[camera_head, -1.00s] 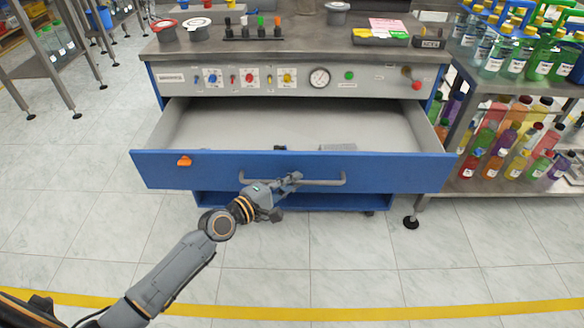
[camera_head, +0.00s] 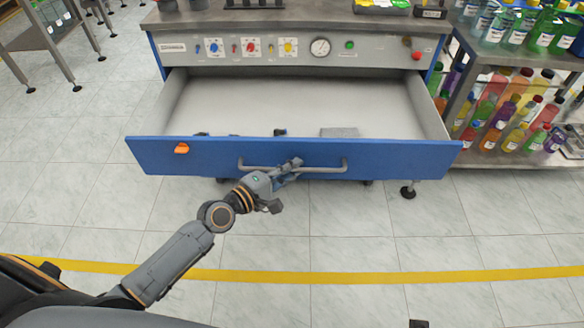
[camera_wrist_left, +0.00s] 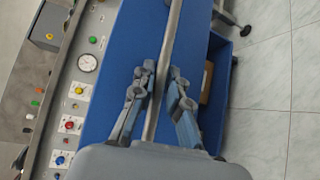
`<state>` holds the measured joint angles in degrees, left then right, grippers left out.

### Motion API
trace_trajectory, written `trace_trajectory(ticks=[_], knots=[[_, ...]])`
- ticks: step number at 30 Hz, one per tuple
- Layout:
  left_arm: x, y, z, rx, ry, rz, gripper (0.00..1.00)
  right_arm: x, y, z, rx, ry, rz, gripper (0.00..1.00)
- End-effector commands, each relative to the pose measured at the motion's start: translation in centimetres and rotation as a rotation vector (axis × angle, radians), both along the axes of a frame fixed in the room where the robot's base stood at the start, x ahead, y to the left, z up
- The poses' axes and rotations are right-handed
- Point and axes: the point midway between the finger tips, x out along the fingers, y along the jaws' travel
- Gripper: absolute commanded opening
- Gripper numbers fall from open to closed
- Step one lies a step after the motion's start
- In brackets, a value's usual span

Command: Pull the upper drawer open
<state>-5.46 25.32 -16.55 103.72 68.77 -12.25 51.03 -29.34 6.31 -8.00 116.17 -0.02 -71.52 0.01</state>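The upper drawer (camera_head: 215,156) has a blue front and a grey interior. It stands far out from the workbench cabinet. Its grey bar handle (camera_head: 320,169) runs across the middle of the front. My left gripper (camera_head: 290,166) is at the middle of this bar. In the left wrist view, the fingers (camera_wrist_left: 161,72) lie on both sides of the handle (camera_wrist_left: 171,30) and converge close against it. The exact contact is hard to see. My right gripper is not in view.
The control panel (camera_head: 375,54) with gauge and knobs is above the drawer. A grey block (camera_head: 339,132) and small dark items lie inside it. An orange piece (camera_head: 181,148) is on the front's left. A bottle shelf (camera_head: 535,162) stands right. Floor in front is clear.

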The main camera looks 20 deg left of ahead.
Motion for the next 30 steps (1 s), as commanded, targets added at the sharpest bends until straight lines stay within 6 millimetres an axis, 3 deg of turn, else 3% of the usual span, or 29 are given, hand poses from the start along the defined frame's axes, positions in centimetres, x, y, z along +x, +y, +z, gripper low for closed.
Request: trace_trajectory(ticks=[2,14,21,30], knots=[[0.0,0.0,0.0,0.0,0.0,0.0,0.34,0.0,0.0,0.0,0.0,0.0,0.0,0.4],[-0.6,0.4,0.1,0.0,0.0,0.001,0.34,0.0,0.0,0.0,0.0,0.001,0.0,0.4],[-4.6,2.6,0.6,0.006,0.004,-0.003,0.34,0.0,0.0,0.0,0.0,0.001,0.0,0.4],[-7.8,4.4,1.2,0.007,0.0,-0.004,0.34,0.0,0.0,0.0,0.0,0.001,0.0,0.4]])
